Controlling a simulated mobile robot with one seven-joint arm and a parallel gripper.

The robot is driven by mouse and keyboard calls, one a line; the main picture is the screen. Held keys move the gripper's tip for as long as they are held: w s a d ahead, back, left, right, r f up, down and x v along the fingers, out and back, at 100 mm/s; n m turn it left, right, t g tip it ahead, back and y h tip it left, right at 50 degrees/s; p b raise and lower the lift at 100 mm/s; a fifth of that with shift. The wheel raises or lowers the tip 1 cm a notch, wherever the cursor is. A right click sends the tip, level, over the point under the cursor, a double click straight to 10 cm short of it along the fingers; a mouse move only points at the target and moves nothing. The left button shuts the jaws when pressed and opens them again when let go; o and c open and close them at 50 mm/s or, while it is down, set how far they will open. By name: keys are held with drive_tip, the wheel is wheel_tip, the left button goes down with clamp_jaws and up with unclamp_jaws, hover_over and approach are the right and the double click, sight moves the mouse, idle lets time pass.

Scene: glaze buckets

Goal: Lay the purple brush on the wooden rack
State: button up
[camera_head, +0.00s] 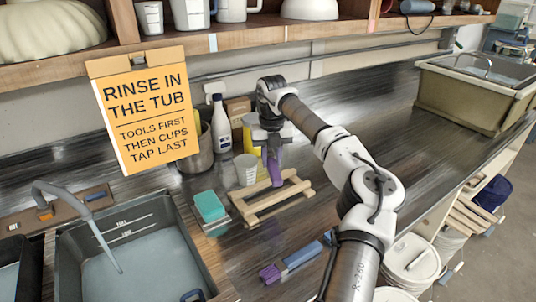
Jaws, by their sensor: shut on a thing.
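My gripper (271,150) hangs over the rack's far side, pointing down. It is shut on a purple brush (275,170), which hangs roughly upright below the fingers. The brush's lower end appears at or just above the far part of the rack; I cannot tell whether it touches. The fingers and the brush's upper part are partly hidden.
A white cup (246,169) stands close left of the brush. A teal sponge (209,207) sits left of the rack, and a white bottle (221,125) stands behind. A blue, grey and purple item (300,256) lies in front.

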sight(272, 161)
drive_tip(key=shift+s+f, duration=0.1)
drive_tip(key=shift+f, duration=0.35)
drive_tip(key=shift+f+b, duration=1.15)
drive_tip(key=shift+f, duration=1.65)
drive_tip(key=shift+f+b, duration=0.3)
drive_tip(key=shift+f, duration=0.3)
drive_tip(key=o, duration=1.1)
wheel_tip(272, 161, up, 14)
drive_tip(key=b, duration=0.3)
